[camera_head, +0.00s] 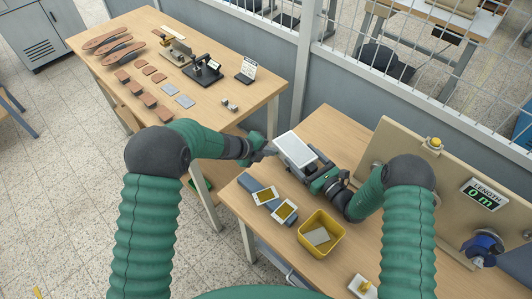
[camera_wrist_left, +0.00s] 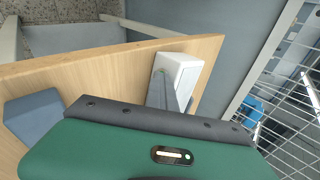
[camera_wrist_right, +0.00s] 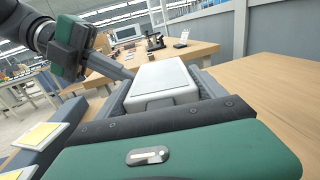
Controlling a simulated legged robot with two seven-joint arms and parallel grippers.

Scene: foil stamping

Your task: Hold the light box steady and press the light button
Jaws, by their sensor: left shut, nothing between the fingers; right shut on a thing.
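The light box (camera_head: 295,149) is a flat white box near the back left edge of the right-hand table. My right gripper (camera_head: 308,168) is shut on it from the front right; the right wrist view shows the box (camera_wrist_right: 162,82) between the fingers. My left gripper (camera_head: 271,152) is shut and empty, with its fingertips close to the box's left side. In the left wrist view its fingers (camera_wrist_left: 166,92) overlap the box (camera_wrist_left: 183,68), so I cannot tell whether they touch it.
A yellow bin (camera_head: 321,233) with a grey piece inside stands in front of the box. An upright board (camera_head: 405,147) and a wire fence (camera_head: 425,95) stand behind. Another table (camera_head: 225,98) holds leather pieces.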

